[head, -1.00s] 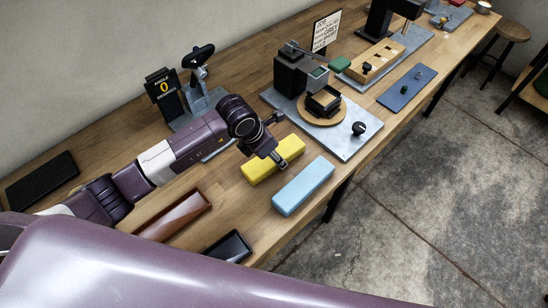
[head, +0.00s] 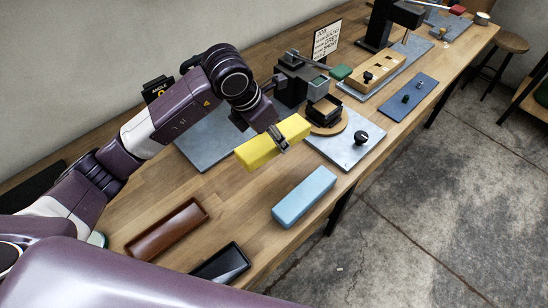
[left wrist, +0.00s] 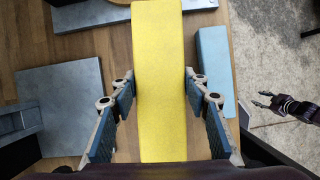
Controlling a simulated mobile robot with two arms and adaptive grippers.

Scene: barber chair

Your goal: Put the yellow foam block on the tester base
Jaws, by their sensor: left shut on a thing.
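The yellow foam block (head: 256,152) is held above the table in my left gripper (head: 281,138), which is shut across it. In the left wrist view the block (left wrist: 158,50) runs lengthwise between the two fingers of the left gripper (left wrist: 160,88). A bare grey plate (head: 207,137) lies left of the block, partly behind my left arm. Another grey plate (head: 352,150) with a black knob and a round wooden stand lies to the right. I cannot tell which plate is the tester base. My right gripper (left wrist: 264,99) shows small at the right of the left wrist view, its opening unclear.
A light blue block (head: 304,197) lies near the table's front edge. A brown tray (head: 167,229) and a black tray (head: 221,264) lie in front. A black display (head: 158,88) is partly hidden by my arm. More fixtures stand farther right.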

